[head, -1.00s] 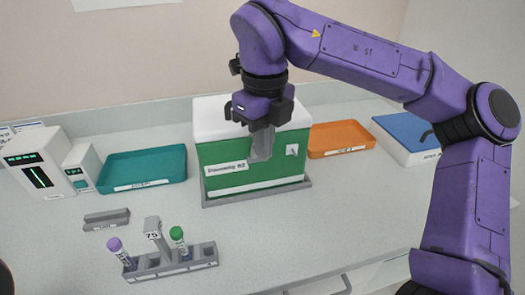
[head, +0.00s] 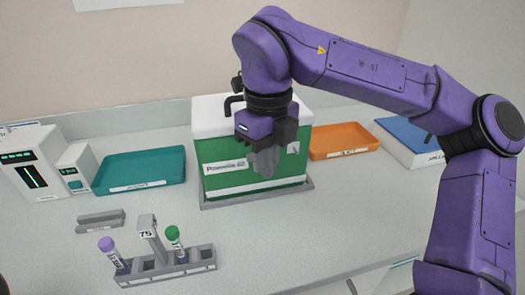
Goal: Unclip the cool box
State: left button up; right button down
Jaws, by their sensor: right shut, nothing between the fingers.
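The cool box (head: 213,182) is green with a white lid (head: 210,116) and stands on a grey base tray toward the back of the bench. The lid sits on the box. A small light clip (head: 293,148) shows on the right part of its front face. My right gripper (head: 264,172) points down in front of the box's front face, a little left of that clip. Its fingers are shut and hold nothing. It hides the middle of the box front; I cannot tell whether it touches the box. My left gripper is not in view.
A teal tray (head: 140,170) lies left of the box, an orange tray (head: 343,142) right of it. A blue-topped box (head: 408,137) stands far right. A tube rack (head: 170,266) with a purple-capped and a green-capped tube is at the front. Instruments (head: 36,172) stand at left.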

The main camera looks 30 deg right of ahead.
jog(key=shift+w+d+f, duration=0.15)
jog(key=shift+w+f, duration=0.1)
jog(key=shift+w, duration=0.1)
jog(key=shift+s+f+b, duration=0.1)
jog(key=shift+s+b, duration=0.25)
jog(key=shift+s, duration=0.05)
notch_tip(320, 180, up, 9)
jog(key=s+p, duration=0.1)
jog(key=p, duration=0.6)
jog(key=shift+s+a, duration=0.35)
